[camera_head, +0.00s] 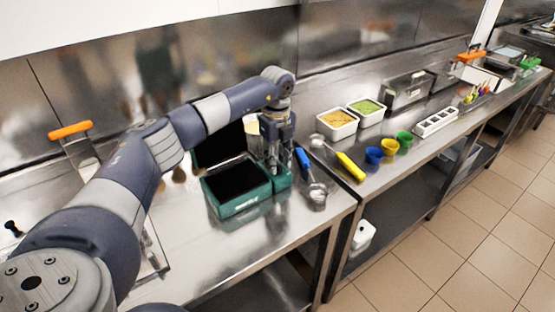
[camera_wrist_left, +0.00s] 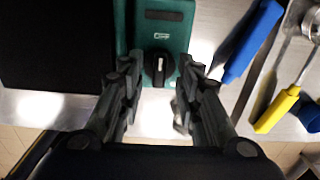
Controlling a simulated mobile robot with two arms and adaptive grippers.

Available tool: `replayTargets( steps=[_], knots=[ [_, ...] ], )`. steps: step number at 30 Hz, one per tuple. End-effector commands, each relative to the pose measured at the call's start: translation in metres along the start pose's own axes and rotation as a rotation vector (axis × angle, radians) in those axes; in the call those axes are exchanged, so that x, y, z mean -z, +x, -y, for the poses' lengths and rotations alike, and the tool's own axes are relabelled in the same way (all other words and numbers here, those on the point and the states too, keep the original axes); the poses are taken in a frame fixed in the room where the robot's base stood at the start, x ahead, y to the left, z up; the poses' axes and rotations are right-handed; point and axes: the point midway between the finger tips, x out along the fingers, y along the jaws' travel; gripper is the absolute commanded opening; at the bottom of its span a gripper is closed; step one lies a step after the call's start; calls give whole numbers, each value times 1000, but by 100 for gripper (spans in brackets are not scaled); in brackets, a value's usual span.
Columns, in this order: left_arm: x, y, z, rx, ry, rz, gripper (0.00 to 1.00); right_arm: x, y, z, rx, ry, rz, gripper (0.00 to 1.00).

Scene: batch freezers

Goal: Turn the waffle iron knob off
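The waffle iron (camera_head: 238,206) is a green box with a black plate, its dark lid raised behind it, on the steel counter. Its green control panel (camera_wrist_left: 165,33) shows in the left wrist view, with a black round knob (camera_wrist_left: 159,68) bearing a light pointer mark. My left gripper (camera_head: 273,168) points down over the right end of the waffle iron. In the left wrist view its fingers (camera_wrist_left: 158,80) are apart, one on each side of the knob; I cannot tell whether they touch it. The knob is hidden in the head view. My right gripper is not in view.
A blue-handled tool (camera_head: 303,160) and a yellow-handled scoop (camera_head: 350,166) lie to the right. Beyond are food containers (camera_head: 337,133), coloured cups (camera_head: 374,155) and a white holder (camera_head: 436,122). The counter in front of the waffle iron is clear.

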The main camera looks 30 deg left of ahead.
Motion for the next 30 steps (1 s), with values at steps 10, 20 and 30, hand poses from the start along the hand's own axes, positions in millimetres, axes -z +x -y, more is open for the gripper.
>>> replayTargets(
  steps=[10,20,30],
  knots=[
    [0,-21,1,1,2,-1,32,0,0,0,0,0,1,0],
    [0,-90,1,3,0,0,32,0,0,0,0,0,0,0],
    [0,-120,0,-1,1,-1,32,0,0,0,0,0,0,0]
  ],
)
